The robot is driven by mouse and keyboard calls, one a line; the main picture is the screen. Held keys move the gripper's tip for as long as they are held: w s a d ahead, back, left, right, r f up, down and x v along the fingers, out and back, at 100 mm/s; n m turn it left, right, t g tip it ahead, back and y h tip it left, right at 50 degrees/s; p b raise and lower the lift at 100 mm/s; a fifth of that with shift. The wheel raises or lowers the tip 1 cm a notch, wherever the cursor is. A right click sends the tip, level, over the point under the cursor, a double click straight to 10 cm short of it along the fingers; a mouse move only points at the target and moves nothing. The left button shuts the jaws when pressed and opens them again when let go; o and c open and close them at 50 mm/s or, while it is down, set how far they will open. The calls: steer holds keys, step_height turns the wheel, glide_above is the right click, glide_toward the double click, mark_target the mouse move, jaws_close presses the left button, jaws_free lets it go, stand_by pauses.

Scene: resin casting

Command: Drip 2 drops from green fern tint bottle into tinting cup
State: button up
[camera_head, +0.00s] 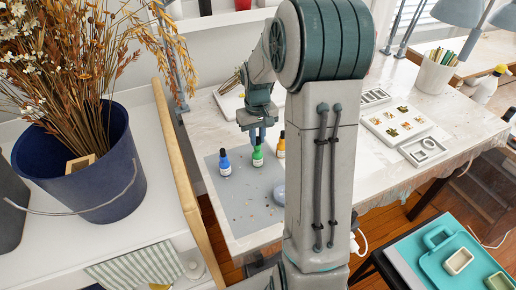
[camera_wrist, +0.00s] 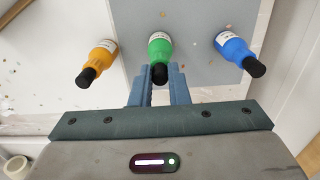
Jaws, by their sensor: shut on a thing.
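The green tint bottle (camera_head: 257,158) has a black cap and a white label and appears to stand upright on the grey mat (camera_head: 238,215). My gripper (camera_head: 257,140) is above it, with its fingers closed around its black cap. In the wrist view the green bottle (camera_wrist: 159,47) shows between the fingertips of my gripper (camera_wrist: 158,76). A rounded grey-blue object (camera_head: 279,193) sits on the mat, partly hidden by my arm; I cannot tell whether it is the tinting cup.
A blue bottle (camera_head: 224,163) stands left of the green one and an orange bottle (camera_head: 281,148) right of it, both close by. White trays (camera_head: 395,122) and a pencil cup (camera_head: 434,75) are on the table's right. A blue bucket of dried flowers (camera_head: 118,160) stands left.

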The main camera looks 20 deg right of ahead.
steer(key=shift+r+p, duration=2.85)
steer(key=shift+r, duration=1.25)
